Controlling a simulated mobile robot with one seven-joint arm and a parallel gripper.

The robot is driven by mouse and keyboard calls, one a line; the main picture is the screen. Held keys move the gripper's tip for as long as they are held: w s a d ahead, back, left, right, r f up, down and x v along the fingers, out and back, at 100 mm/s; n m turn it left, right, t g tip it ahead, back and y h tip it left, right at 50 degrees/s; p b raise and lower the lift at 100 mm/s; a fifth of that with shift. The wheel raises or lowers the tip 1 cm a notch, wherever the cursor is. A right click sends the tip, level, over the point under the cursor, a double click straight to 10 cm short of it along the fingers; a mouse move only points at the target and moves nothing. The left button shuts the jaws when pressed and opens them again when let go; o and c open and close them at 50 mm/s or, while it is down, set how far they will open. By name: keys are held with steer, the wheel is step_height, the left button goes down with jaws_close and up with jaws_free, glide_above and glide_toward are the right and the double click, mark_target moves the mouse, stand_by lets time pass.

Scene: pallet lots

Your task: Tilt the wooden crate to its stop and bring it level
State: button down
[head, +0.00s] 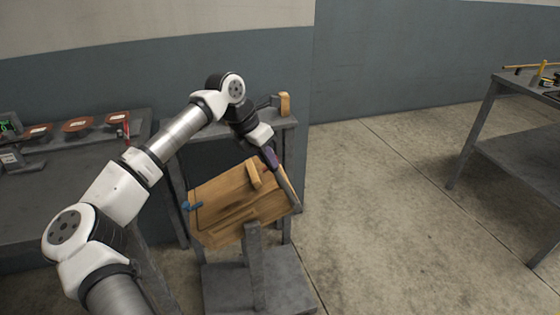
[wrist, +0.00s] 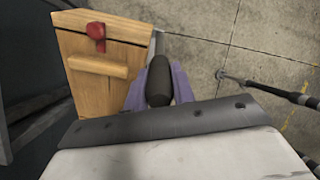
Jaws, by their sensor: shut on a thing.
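The wooden crate (head: 225,205) sits on a grey post stand (head: 254,262) in the head view. It is tilted, its left end lower than its right. A grey lever bar (head: 287,188) runs along its right side. My gripper (head: 269,158) is at the upper end of this bar. In the wrist view my gripper's purple fingers (wrist: 158,88) are shut around a dark rounded grip (wrist: 159,74). The crate (wrist: 105,88) shows just left of them, with a wooden bar and a red part (wrist: 96,32) on its side. The crate's underside is mostly hidden.
A grey table (head: 235,124) with a wooden block (head: 285,104) stands behind the crate. A bench (head: 60,160) with brown discs is at left, partly behind my arm. Another table (head: 525,85) stands at right. The floor (head: 385,210) between is clear.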

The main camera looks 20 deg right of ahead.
steer(key=shift+a+r+h+b, duration=0.15)
steer(key=shift+a+h+b, duration=0.35)
steer(key=shift+a, duration=0.75)
steer(key=shift+a+r+h+b, duration=0.2)
steer(key=shift+a+h, duration=0.4)
steer(key=shift+a, duration=0.6)
steer(key=c, duration=1.6)
jaws_free()
steer(key=o, duration=0.4)
steer(key=shift+a, duration=0.25)
steer(key=shift+o, duration=0.2)
steer(key=shift+s+d, duration=0.1)
steer(key=shift+d, duration=0.05)
steer(key=b+v, duration=0.1)
steer(key=v, duration=1.2)
steer(key=shift+a+r, duration=0.25)
steer(key=shift+r, duration=0.05)
